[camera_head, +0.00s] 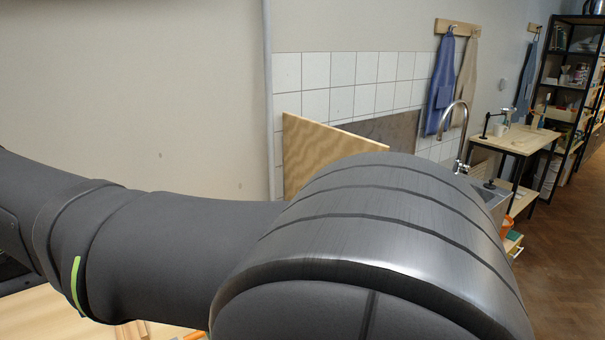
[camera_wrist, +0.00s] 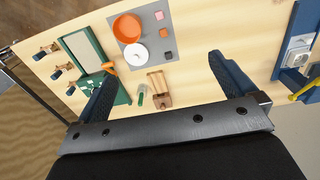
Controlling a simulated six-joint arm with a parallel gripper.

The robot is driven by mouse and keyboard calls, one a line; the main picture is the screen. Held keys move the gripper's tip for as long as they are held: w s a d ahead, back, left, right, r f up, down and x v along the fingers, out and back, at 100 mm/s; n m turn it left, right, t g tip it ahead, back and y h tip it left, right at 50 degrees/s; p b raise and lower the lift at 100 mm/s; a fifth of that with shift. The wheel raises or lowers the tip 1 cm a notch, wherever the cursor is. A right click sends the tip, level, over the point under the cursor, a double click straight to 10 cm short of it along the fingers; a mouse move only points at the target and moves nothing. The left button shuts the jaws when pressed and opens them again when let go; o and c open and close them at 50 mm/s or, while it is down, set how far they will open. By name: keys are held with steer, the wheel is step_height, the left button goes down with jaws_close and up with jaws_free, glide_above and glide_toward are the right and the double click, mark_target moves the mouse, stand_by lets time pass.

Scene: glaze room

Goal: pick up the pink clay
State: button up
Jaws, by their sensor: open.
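A small pink block (camera_wrist: 159,15), which looks like the pink clay, lies on a grey mat (camera_wrist: 151,13) near the top of the wrist view. My gripper (camera_wrist: 162,66) is open and empty, its two dark fingers wide apart. The gripper is above the worktop, and the pink block lies beyond the fingertips, up the picture. In the head view my arm fills the foreground; neither the pink block nor the gripper can be seen there.
On the mat are an orange dish (camera_wrist: 127,28), a white round piece (camera_wrist: 136,53), a dark block (camera_wrist: 163,32) and a reddish block (camera_wrist: 168,56). A green frame (camera_wrist: 84,50) stands left, a wooden piece (camera_wrist: 158,88) nearer. Blue structures (camera_wrist: 293,60) stand right. Bare worktop (camera_wrist: 220,22) lies between.

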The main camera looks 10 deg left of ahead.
steer(key=shift+c, duration=0.2)
stand_by(0.3)
steer(key=c, duration=1.1)
steer(key=shift+n, duration=0.6)
steer(key=f, duration=2.6)
steer(key=shift+w+f, duration=0.2)
steer(key=shift+w, duration=0.05)
steer(key=shift+s+f, duration=0.15)
steer(key=shift+f, duration=1.25)
steer(key=shift+s+f, duration=0.1)
steer(key=shift+f, duration=1.25)
